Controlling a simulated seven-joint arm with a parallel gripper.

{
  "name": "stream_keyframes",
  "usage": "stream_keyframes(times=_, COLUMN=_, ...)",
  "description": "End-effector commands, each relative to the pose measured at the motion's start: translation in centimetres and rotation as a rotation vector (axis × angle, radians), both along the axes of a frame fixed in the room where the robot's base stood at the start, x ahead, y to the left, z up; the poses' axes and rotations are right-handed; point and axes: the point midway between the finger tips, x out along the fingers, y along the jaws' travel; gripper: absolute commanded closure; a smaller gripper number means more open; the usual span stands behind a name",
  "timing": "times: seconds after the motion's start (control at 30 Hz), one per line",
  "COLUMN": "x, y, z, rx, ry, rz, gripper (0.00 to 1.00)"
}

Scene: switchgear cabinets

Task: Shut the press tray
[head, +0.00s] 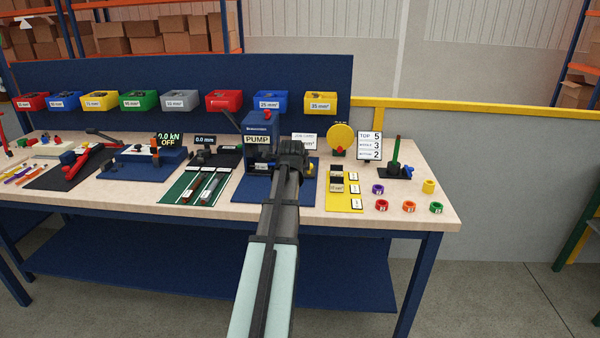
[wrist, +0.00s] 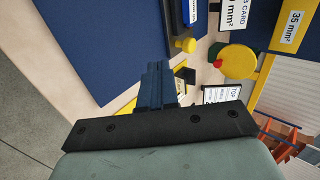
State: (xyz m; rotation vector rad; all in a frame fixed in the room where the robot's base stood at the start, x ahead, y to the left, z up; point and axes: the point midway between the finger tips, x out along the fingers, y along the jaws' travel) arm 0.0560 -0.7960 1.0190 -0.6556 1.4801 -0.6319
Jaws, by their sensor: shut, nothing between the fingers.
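The blue press (head: 256,128) with a PUMP label stands on a blue mat (head: 248,190) near the middle of the bench. My arm crosses in front of its right side and hides part of it; I cannot make out the press tray or how far it is out. My gripper (head: 292,148) is at the press's right side in the head view. In the wrist view my gripper (wrist: 157,68) has its fingers together and empty. A yellow knob (wrist: 186,45) shows beyond the fingertips, apart from them, and the blue mat (wrist: 105,40) lies to the left.
A yellow board (head: 344,204) with small cards lies right of the mat. A round yellow piece (head: 341,136) and a number sign (head: 369,146) stand behind it. Several coloured rings, one a red-orange ring (head: 409,206), lie at the right. A green board (head: 188,190) lies left.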

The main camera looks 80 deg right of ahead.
Motion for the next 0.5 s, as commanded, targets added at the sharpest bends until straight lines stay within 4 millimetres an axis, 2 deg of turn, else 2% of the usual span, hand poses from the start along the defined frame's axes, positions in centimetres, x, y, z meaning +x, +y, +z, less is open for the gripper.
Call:
stream_keyframes(times=0.23, x=0.0, y=-1.5, z=-1.2, rx=0.0, ry=-0.014, rz=-0.013, gripper=1.0)
stream_keyframes(times=0.5, x=0.0, y=-5.0, z=-4.4, rx=0.002, ry=-0.012, rz=-0.012, gripper=1.0)
